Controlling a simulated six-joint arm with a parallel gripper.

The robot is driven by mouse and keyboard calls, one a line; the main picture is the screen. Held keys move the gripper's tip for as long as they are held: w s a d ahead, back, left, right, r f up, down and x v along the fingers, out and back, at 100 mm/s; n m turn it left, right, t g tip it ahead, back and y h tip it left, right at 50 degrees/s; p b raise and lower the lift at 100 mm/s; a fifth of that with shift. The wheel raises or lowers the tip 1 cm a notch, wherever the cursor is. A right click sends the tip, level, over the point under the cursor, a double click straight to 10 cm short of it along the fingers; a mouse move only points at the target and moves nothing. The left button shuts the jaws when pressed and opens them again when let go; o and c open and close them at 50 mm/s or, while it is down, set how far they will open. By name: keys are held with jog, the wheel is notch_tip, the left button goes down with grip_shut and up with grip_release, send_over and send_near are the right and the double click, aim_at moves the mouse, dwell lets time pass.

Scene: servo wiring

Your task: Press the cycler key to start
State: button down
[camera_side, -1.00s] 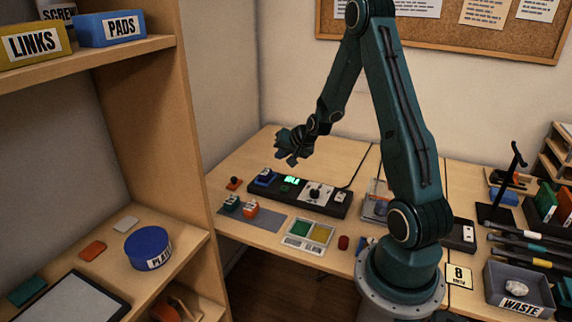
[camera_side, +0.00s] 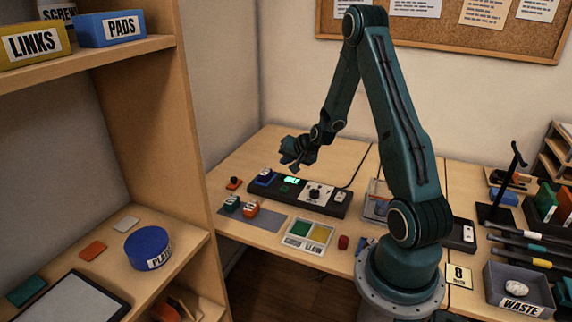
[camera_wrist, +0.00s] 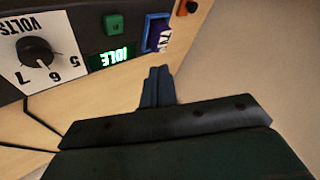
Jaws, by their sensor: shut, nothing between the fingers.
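The cycler (camera_side: 325,204) is a long black box on the bench, with a lit green display (camera_side: 291,180) that reads IDLE in the wrist view (camera_wrist: 111,58). In the wrist view a green square key (camera_wrist: 113,24) sits on the box beside the display. A white dial panel with a black knob (camera_wrist: 36,52) marked VOLTS is on its other side. A blue holder (camera_wrist: 157,33) with a labelled blue part sits at the box's end. My gripper (camera_side: 294,168) is shut and empty, above and behind the box. Its closed fingers also show in the wrist view (camera_wrist: 158,72), apart from the key.
A green and an orange labelled block (camera_side: 250,208) stand on a grey mat in front of the box. A tray with green and yellow panels (camera_side: 308,236) lies nearer the bench edge. A black cable (camera_side: 365,165) runs behind the box.

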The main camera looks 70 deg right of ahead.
aim_at(287, 189)
jog(key=shift+f, duration=3.9)
jog(key=shift+f, duration=0.2)
jog(key=shift+f, duration=0.25)
jog(key=shift+f, duration=0.5)
dwell(0.6)
jog(key=shift+r, duration=0.95)
jog(key=shift+r, duration=0.15)
jog(key=shift+r, duration=2.35)
